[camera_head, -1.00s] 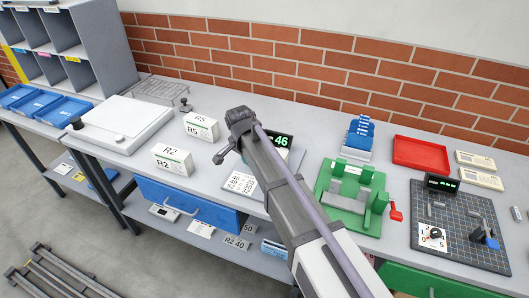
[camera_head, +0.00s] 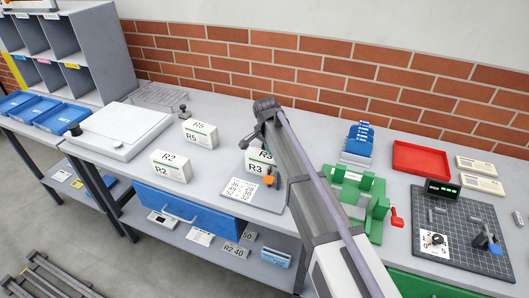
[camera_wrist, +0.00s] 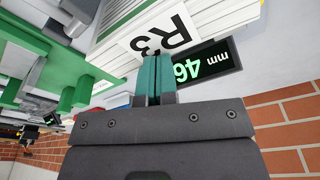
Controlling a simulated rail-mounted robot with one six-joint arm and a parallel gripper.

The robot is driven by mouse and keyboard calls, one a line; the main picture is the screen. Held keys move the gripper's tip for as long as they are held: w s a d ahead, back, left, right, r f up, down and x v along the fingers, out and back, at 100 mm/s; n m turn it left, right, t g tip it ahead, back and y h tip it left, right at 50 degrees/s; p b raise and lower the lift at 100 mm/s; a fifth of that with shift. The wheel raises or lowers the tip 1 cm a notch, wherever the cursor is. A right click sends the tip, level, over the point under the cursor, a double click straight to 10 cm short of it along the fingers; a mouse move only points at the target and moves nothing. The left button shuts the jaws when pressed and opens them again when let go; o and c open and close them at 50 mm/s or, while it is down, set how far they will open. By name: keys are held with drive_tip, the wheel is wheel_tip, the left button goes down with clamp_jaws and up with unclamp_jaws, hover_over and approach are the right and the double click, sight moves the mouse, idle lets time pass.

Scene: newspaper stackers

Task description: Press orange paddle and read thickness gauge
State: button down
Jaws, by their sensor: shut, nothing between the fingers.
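The orange paddle (camera_head: 269,181) sits low at the front of the R3 stack (camera_head: 258,162), beside my arm in the head view. The R3 stack also shows at the top of the wrist view (camera_wrist: 120,28), with its white R3 label. The black gauge display (camera_wrist: 205,64) reads 46 mm in green in the wrist view, upside down; my arm hides it in the head view. My gripper (camera_wrist: 155,75) has its teal fingers together and empty, appearing in front of the stack label and display. I cannot tell whether they touch anything. The paddle is not visible in the wrist view.
A number card (camera_head: 240,187) lies left of the paddle. Stacks R2 (camera_head: 170,166) and R5 (camera_head: 199,134) stand farther left. The green fixture (camera_head: 352,185) with a red handle (camera_head: 396,219) is right of my arm. A red tray (camera_head: 420,158) lies behind.

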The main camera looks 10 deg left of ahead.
drive_tip(key=shift+s+f, duration=0.2)
drive_tip(key=shift+s, duration=0.1)
drive_tip(key=shift+d, duration=0.1)
drive_tip(key=shift+s+a, duration=0.25)
drive_tip(key=shift+s, duration=0.5)
